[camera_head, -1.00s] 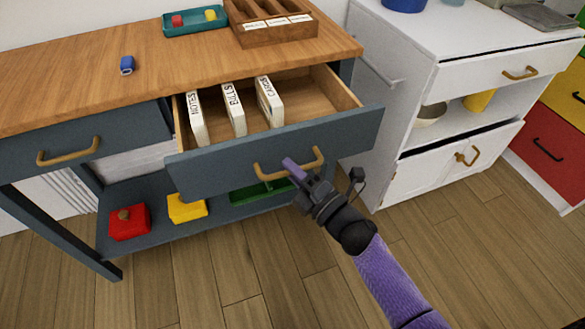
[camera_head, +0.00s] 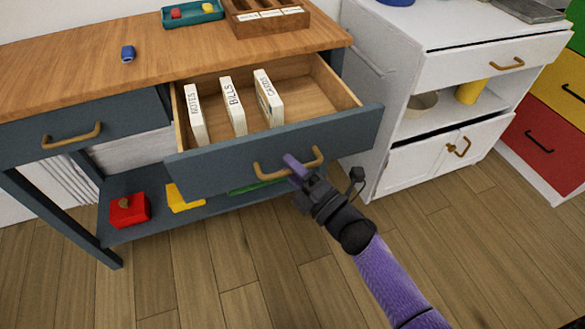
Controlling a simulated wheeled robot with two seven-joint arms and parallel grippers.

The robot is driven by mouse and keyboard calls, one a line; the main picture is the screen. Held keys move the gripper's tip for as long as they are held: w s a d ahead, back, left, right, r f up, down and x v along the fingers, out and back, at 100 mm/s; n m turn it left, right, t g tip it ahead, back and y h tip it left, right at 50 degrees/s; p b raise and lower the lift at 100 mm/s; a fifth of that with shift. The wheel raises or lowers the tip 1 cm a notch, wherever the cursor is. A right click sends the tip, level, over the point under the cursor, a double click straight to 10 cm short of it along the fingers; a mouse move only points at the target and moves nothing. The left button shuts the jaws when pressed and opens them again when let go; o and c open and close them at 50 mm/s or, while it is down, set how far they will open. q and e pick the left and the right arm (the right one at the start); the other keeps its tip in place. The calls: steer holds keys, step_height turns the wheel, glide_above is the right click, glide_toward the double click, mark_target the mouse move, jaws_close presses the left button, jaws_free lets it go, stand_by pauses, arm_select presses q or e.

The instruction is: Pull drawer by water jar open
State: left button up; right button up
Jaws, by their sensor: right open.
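The right desk drawer (camera_head: 345,137), with a blue-grey front and wooden inside, stands well open. It holds upright white dividers reading NOTES (camera_head: 195,114), BILLS (camera_head: 233,106) and CARDS (camera_head: 268,99). Its brass handle (camera_head: 262,172) is at the front. Whether the finger hooks behind the handle is hard to tell. No thing is clearly a water jar; a cut-off blue vessel shows at the top edge. My left gripper is not in view.
The left desk drawer (camera_head: 22,145) is closed. A blue item (camera_head: 128,53), a teal tray (camera_head: 165,20) and a wooden organizer (camera_head: 238,28) are on the desktop. Red (camera_head: 135,212) and yellow boxes sit on the lower shelf. A white cabinet (camera_head: 405,60) stands right; the floor in front is clear.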

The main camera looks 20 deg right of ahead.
steer(key=p+v, duration=0.2)
steer(key=v, duration=0.8)
